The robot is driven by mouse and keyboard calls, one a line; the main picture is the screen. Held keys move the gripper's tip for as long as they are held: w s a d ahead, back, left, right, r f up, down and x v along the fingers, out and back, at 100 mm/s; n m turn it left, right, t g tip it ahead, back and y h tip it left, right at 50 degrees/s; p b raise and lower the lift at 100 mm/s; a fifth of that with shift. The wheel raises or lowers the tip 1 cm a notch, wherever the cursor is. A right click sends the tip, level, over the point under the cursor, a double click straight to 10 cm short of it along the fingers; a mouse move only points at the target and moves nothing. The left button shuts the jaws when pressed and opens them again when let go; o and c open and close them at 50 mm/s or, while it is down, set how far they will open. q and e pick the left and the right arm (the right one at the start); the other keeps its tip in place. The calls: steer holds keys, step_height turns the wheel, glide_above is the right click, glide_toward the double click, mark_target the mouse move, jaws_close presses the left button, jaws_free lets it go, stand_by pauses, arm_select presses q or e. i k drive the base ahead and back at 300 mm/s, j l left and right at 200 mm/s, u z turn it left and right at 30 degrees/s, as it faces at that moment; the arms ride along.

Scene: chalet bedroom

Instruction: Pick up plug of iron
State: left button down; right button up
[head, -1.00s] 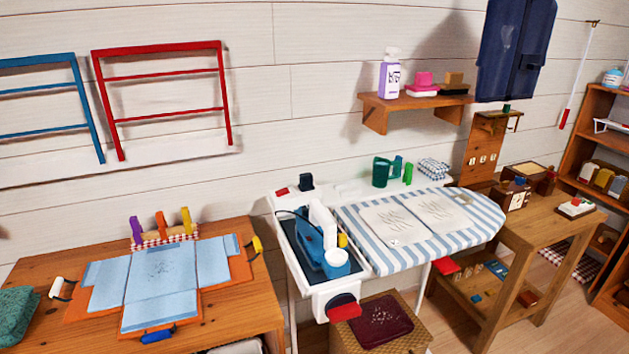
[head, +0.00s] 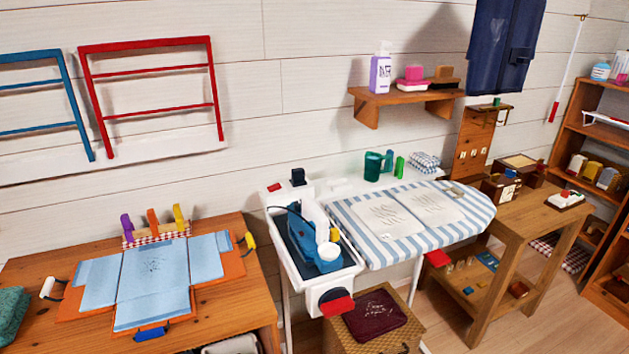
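A blue and white iron (head: 322,252) rests in the dark tray at the left end of the ironing board. A dark cord runs from the iron over the tray's left edge. A small black block (head: 298,177) stands upright on the white ledge behind the iron, beside a red piece; it may be the plug, but I cannot tell for sure. Neither of my grippers is in view.
The striped ironing board (head: 460,222) carries two white cloths. A wooden table (head: 30,272) with a folding board is at left. A wall shelf (head: 405,95) hangs above. A wicker box (head: 395,345) stands below, and a wooden stand (head: 535,232) is at right.

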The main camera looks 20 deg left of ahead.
mark_target(297, 174)
steer(key=u, duration=0.4)
steer(key=l+u, duration=0.15)
steer(key=u, duration=0.3)
steer(key=i+l+u, duration=0.1)
steer(key=u, duration=0.3)
steer(key=l+u, duration=0.1)
steer(key=u, duration=0.35)
steer(key=l+u, duration=0.35)
steer(key=k+l+u, duration=0.1)
steer(key=l+u, duration=0.25)
steer(key=k+l+u, duration=0.1)
steer(key=l, duration=0.25)
steer(key=k+l, duration=0.1)
steer(key=l, duration=0.2)
steer(key=k+l+u, duration=0.15)
steer(key=l, duration=0.15)
